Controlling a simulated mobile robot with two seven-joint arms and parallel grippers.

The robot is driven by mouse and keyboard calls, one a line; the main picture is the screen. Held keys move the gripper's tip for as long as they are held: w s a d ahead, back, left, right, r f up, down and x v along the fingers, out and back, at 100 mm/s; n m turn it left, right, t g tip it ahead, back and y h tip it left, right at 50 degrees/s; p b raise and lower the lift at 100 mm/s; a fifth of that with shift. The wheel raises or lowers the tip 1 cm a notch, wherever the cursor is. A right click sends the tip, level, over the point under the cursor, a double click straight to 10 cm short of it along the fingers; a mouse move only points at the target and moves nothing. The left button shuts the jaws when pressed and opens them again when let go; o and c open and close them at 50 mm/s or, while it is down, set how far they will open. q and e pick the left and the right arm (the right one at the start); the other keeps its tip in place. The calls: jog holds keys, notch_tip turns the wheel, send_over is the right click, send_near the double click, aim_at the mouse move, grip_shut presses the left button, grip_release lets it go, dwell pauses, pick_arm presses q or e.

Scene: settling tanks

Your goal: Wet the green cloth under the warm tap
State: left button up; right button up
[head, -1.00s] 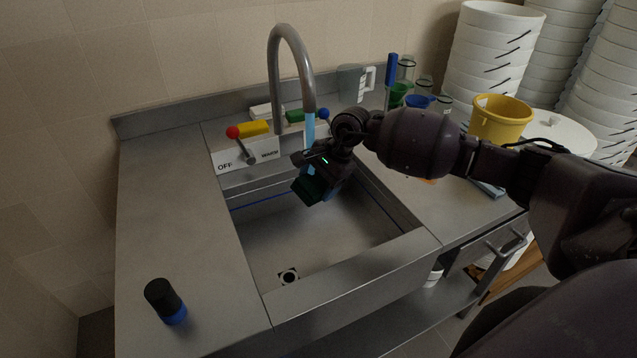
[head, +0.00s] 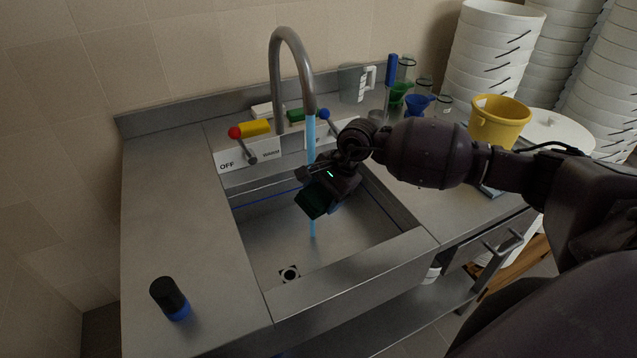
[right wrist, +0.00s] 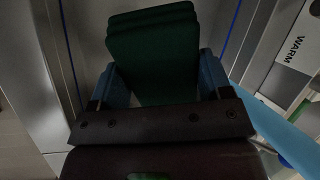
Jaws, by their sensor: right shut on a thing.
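My right gripper (head: 322,196) is shut on the dark green cloth (head: 310,204), inside the sink opening below the tap. The folded cloth (right wrist: 155,55) also shows in the right wrist view, pinched between blue fingertips. A blue water stream (head: 310,140) falls from the curved tap (head: 275,80). It passes behind my gripper and shows again below it, down to the sink floor. In the right wrist view the stream (right wrist: 275,135) runs to the right of the gripper, apart from the visible cloth. A red-knobbed lever (head: 235,133) stands by the OFF and WARM labels. My left gripper is out of view.
The sink (head: 265,250) is otherwise empty, with a drain near its front. Yellow and green blocks stand behind it, beside a blue-knobbed lever (head: 324,114). A jug, funnels and a yellow bucket (head: 498,122) are at the right.

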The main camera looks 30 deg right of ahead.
aim_at(326, 207)
jog(key=shift+s+a+p, duration=0.25)
jog(key=shift+s, duration=0.55)
jog(key=shift+s+a+p, duration=0.2)
jog(key=shift+s+p, duration=0.05)
jog(key=shift+s, duration=0.8)
jog(key=s+a+r+p, duration=0.1)
jog(key=s+r+p, duration=0.1)
jog(key=s+r, duration=0.2)
jog(key=shift+s+a+p, duration=0.25)
jog(key=shift+s+p, duration=0.1)
jog(key=shift+s, duration=0.05)
dwell(0.6)
